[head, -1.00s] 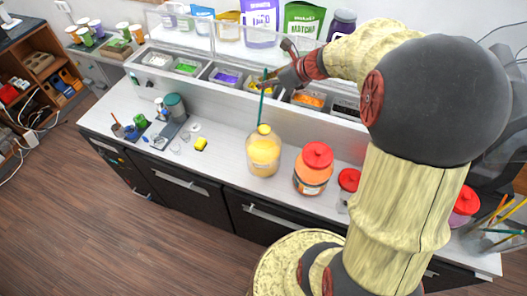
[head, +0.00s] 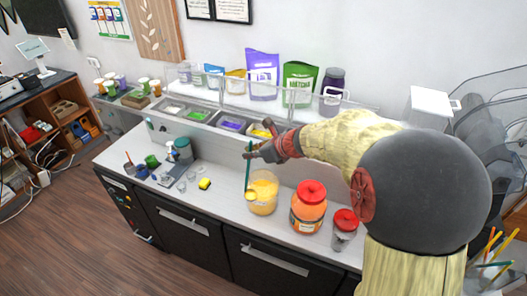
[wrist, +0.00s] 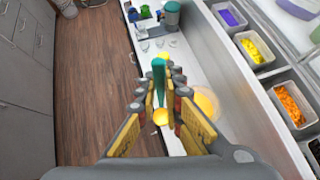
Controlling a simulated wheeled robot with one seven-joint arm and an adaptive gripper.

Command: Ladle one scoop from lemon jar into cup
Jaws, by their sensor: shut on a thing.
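My gripper (head: 250,153) is shut on the teal handle of a ladle (head: 249,170), which hangs nearly upright. The ladle's yellow bowl is low, at the left side of the lemon jar (head: 263,196) in the head view. The jar is clear, wide and holds yellow contents. In the wrist view the handle (wrist: 159,72) stands between my fingers (wrist: 162,85), and the jar (wrist: 206,103) is partly hidden behind the right finger. I cannot tell how full the bowl is. Small clear cups (head: 181,187) stand on the counter to the left.
An orange jar (head: 308,210) and a smaller jar (head: 344,230), both red-lidded, stand right of the lemon jar. A yellow block (head: 204,184) lies on the counter to the left. Topping bins (head: 232,124) line the back ledge. Bare counter lies between the yellow block and the lemon jar.

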